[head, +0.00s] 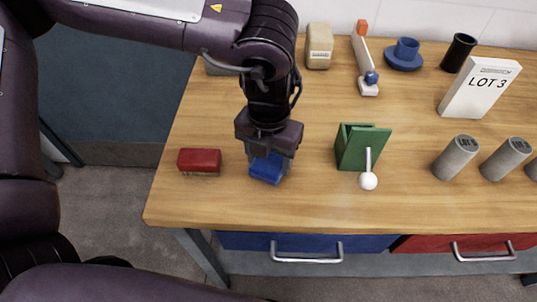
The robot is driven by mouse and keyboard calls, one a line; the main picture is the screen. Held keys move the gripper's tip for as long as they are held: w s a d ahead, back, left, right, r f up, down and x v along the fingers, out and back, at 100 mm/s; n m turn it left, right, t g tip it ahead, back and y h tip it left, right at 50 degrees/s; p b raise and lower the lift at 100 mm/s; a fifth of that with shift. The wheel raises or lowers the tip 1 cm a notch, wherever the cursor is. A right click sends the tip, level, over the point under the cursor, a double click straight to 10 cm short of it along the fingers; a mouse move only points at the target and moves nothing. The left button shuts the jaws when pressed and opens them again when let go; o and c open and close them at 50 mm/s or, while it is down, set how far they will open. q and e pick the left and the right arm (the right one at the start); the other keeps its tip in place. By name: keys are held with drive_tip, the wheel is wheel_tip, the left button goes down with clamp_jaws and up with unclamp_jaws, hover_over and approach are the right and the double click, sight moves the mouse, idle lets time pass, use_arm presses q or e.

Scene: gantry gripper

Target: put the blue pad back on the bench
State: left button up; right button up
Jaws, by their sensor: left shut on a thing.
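The blue pad (265,174) is below my left gripper (268,160), near the front left of the wooden bench (310,205). My left gripper points down and is shut on the pad; its fingers hide part of the pad's top and sides. The pad is at or just above the bench top; I cannot tell whether it touches. My right gripper is not in view.
A red pad (199,160) lies left of the gripper. A green holder (361,146) with a white-knobbed lever stands to the right. Grey cylinders (456,156) and a LOT 3 sign (480,88) stand farther right. The front strip of the bench is clear.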

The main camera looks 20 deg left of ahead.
sight(269, 162)
use_arm(q)
drive_tip(key=o, duration=0.9)
drive_tip(key=shift+f, duration=0.1)
drive_tip(key=shift+o, duration=0.2)
wheel_tip(269, 162, up, 12)
drive_tip(key=p, duration=0.1)
drive_tip(key=shift+r, duration=0.2)
